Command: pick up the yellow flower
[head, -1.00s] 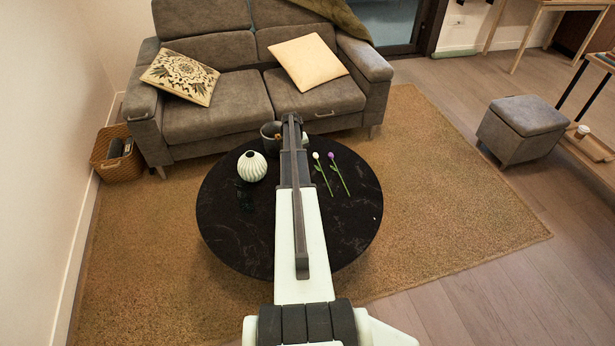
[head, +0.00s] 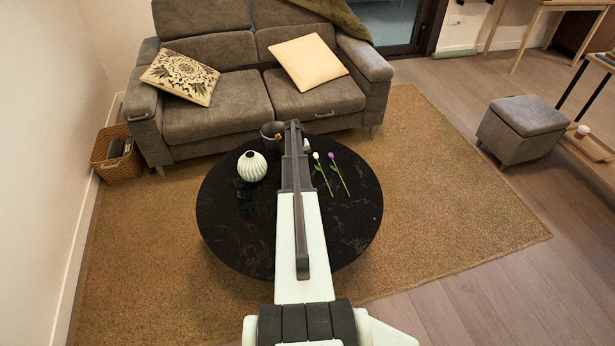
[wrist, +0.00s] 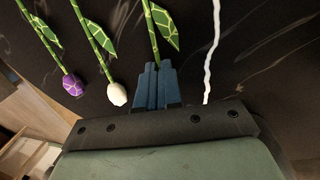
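In the wrist view, my gripper (wrist: 158,68) has its two blue fingers close together. A green flower stem (wrist: 152,30) with a leaf runs down to the fingertips, and the fingers look shut on it. The head of this flower is hidden behind the fingers, so its yellow colour does not show. In the head view, my own arm covers this flower and the gripper's fingertips. A white flower (wrist: 117,94) and a purple flower (wrist: 73,85) lie to the left in the wrist view. They also show on the table in the head view, right of my arm.
The round black table (head: 235,225) bears a white ribbed vase (head: 251,167) left of my arm. A dark pot (head: 270,133) stands near its far edge. A grey sofa (head: 225,105) is behind the table.

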